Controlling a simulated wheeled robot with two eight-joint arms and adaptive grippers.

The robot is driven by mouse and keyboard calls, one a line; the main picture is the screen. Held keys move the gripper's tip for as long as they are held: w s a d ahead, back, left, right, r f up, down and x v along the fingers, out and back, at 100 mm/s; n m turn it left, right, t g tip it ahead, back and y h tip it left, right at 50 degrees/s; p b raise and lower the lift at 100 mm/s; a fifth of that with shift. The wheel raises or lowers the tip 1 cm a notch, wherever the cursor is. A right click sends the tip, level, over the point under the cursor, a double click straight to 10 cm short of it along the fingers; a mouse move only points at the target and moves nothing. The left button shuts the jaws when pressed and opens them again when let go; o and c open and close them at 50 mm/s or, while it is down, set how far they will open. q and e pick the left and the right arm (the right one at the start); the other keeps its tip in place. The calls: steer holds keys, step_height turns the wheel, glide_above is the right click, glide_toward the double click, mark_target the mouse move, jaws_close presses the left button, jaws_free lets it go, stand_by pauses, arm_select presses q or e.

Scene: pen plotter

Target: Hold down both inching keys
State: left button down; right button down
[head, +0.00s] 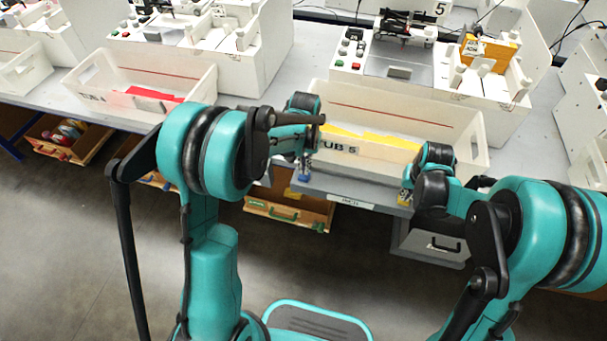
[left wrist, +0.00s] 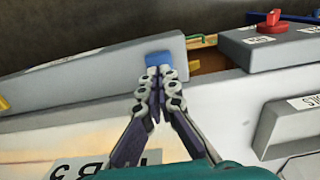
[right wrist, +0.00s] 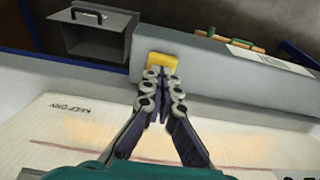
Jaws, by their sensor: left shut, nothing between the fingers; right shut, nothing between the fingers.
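The blue inching key (head: 304,178) is at the left end of the grey bar on the table's front edge; it also shows in the left wrist view (left wrist: 158,58). My left gripper (left wrist: 160,74) is shut and empty, its tips right at the blue key. The yellow inching key (head: 404,198) is at the bar's right end; it also shows in the right wrist view (right wrist: 162,60). My right gripper (right wrist: 160,74) is shut and empty, its tips right at the yellow key. The tips overlap both keys in the wrist views; I cannot tell whether either key is pressed down.
A labelled bar plate (head: 350,202) sits between the keys. A white tub (head: 465,165) with yellow sheets stands behind the bar. A red switch (left wrist: 272,17) is on a grey box beside the blue key. A wooden drawer (head: 290,213) is below the table, over open floor.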

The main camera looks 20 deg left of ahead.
arm_select(q)
steer(key=shift+f, duration=0.25)
steer(key=shift+f, duration=0.85)
stand_by(1.6)
steer(key=shift+r, duration=3.5)
